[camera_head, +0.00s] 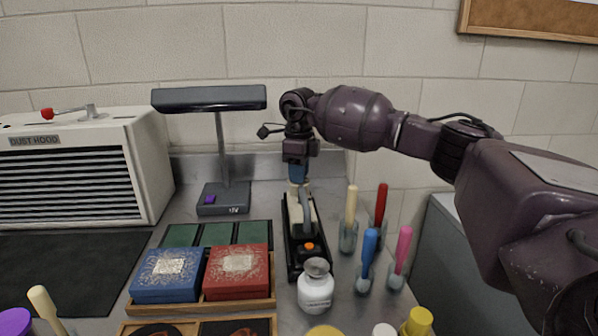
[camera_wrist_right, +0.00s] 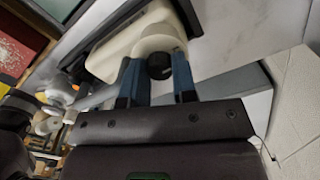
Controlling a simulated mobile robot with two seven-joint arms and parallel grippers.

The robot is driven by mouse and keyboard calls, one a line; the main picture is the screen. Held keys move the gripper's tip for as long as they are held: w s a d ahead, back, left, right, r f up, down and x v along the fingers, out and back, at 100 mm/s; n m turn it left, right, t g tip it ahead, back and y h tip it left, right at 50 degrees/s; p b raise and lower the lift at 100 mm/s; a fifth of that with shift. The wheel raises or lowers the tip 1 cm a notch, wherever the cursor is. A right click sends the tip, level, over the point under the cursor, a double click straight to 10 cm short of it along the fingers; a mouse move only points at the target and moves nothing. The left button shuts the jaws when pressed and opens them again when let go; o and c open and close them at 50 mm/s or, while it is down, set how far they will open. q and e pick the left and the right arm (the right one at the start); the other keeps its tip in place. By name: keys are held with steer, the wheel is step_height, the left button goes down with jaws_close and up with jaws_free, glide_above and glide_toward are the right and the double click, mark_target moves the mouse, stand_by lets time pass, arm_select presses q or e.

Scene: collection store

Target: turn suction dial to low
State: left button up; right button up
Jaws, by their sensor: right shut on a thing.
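A cream hand vacuum (camera_head: 311,212) with a grey handle lies in a long black cradle (camera_head: 291,240) on the counter, with an orange button near its front. My right gripper (camera_head: 298,180) reaches down over its far end. In the right wrist view the blue fingers of this gripper (camera_wrist_right: 156,72) stand on both sides of a black round dial (camera_wrist_right: 160,66) at the end of the cream body (camera_wrist_right: 135,45). The gripper is shut on this dial. The dial's markings cannot be read. In the head view the arm and fingers hide the dial. My left gripper is not in view.
A dust hood (camera_head: 75,165) and a lamp (camera_head: 221,198) stand to the left. Blue (camera_head: 166,275) and red (camera_head: 237,271) boxes lie left of the cradle. A white jar (camera_head: 315,287) stands close in front; brushes in small glasses (camera_head: 348,237) stand to the right.

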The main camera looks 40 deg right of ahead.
steer(key=o, duration=0.9)
steer(key=shift+o, duration=0.2)
